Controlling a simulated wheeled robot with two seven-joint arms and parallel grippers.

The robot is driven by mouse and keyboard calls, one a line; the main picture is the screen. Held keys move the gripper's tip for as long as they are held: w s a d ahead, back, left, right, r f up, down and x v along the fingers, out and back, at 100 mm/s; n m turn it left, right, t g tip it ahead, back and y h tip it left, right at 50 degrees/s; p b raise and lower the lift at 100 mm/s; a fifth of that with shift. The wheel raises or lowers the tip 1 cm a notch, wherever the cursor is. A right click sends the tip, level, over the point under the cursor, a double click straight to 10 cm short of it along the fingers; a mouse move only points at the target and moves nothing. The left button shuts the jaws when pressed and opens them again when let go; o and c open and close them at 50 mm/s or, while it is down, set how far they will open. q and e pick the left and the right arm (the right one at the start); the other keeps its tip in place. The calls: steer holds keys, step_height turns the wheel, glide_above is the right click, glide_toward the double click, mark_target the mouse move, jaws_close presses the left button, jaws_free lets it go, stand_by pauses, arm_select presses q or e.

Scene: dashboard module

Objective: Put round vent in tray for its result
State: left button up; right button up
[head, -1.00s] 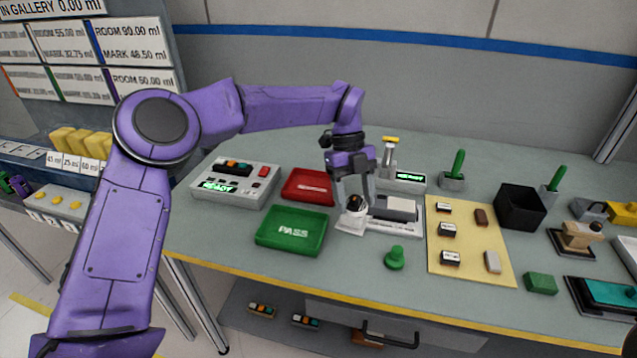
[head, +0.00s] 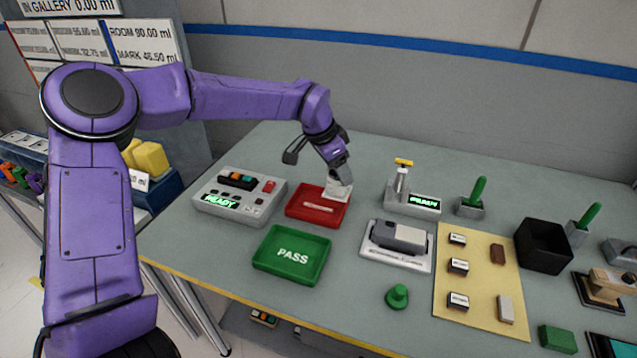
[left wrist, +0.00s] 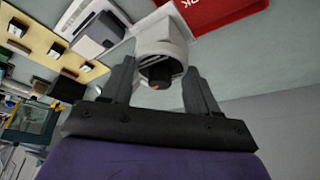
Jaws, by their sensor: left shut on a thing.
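My left gripper (head: 340,174) is shut on the round vent (head: 338,190), a white piece with a dark round middle. In the head view the vent is at the right side of the red tray (head: 298,208); I cannot tell whether it touches the tray. The left wrist view shows the vent (left wrist: 160,38) between the two fingers (left wrist: 157,82), with the red tray (left wrist: 218,12) beyond it. The green tray (head: 268,262), marked PASS, is empty in front of the red one. My right gripper is not in view.
A grey box (head: 222,208) with a lit READY display stands left of the trays. A white fixture with a grey block (head: 397,237) is to the right, with a small tester (head: 412,203) behind it. A green knob (head: 397,296) stands near the front edge.

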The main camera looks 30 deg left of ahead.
arm_select(q)
steer(key=a+f+p, duration=0.1)
steer(key=a+f, duration=0.1)
steer(key=f, duration=0.1)
steer(key=w+a+f+p, duration=0.1)
steer(key=a+f, duration=0.1)
steer(key=f, duration=0.1)
steer(key=a+f+p, duration=0.1)
steer(key=a+f, duration=0.1)
steer(key=f, duration=0.1)
steer(key=shift+w+a+f+p, duration=0.2)
steer(key=shift+a+f+p, duration=0.05)
steer(key=shift+a+p, duration=0.05)
steer(key=shift+f, duration=0.25)
steer(key=o, duration=1.2)
steer(key=shift+o, duration=0.2)
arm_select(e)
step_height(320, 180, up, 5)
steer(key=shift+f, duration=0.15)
arm_select(q)
steer(key=b+v, duration=0.3)
steer(key=v, duration=0.9)
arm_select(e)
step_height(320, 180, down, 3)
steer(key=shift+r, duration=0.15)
arm_select(q)
steer(key=shift+w+r, duration=0.1)
